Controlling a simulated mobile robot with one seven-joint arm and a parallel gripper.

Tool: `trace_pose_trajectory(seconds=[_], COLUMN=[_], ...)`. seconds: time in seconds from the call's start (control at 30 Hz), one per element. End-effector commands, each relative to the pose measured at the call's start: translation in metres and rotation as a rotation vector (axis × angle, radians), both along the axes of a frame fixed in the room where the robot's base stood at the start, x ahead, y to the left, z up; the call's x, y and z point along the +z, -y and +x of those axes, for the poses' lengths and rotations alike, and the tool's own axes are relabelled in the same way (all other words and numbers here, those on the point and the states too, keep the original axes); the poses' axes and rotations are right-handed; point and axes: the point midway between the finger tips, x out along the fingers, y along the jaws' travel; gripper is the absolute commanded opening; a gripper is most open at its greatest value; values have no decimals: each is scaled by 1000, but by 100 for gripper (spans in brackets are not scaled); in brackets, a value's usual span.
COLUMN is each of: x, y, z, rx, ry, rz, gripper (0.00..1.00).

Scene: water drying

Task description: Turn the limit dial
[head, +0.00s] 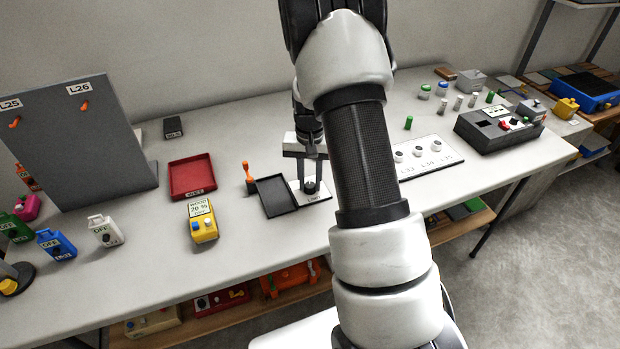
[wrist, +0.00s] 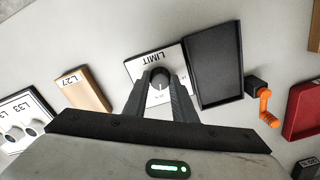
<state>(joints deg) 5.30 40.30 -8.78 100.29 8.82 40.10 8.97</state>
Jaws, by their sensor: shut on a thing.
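The limit dial is a small dark round knob (wrist: 160,76) on a white plate (wrist: 136,68) marked LIMIT, seen in the wrist view. In the head view the dark knob (head: 311,184) stands on its white plate (head: 322,194) near the middle of the table. My gripper (wrist: 160,84) points down over the plate, with its two dark fingers closed on the sides of the knob. In the head view my gripper (head: 308,168) is partly hidden behind my own arm. A pale mark shows on the knob between the fingers.
A black tray (head: 277,197) lies right beside the plate. An orange-handled item (head: 249,178) and a red tray (head: 192,179) are to the left. A yellow meter (head: 203,222) stands in front. A wooden block (wrist: 84,90) labelled L27 shows in the wrist view.

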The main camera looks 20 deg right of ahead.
Motion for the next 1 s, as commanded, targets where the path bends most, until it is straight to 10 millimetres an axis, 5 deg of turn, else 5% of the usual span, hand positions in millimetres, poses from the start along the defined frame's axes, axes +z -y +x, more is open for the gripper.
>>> trace_pose_trajectory(seconds=[0.83, 0.87, 1.0], x=[0, 0, 0], y=[0, 0, 0], z=[1, 1, 0], rx=[-137, -136, -136], ry=[2, 2, 1], rz=[-1, -1, -1], gripper=[2, 28, 43])
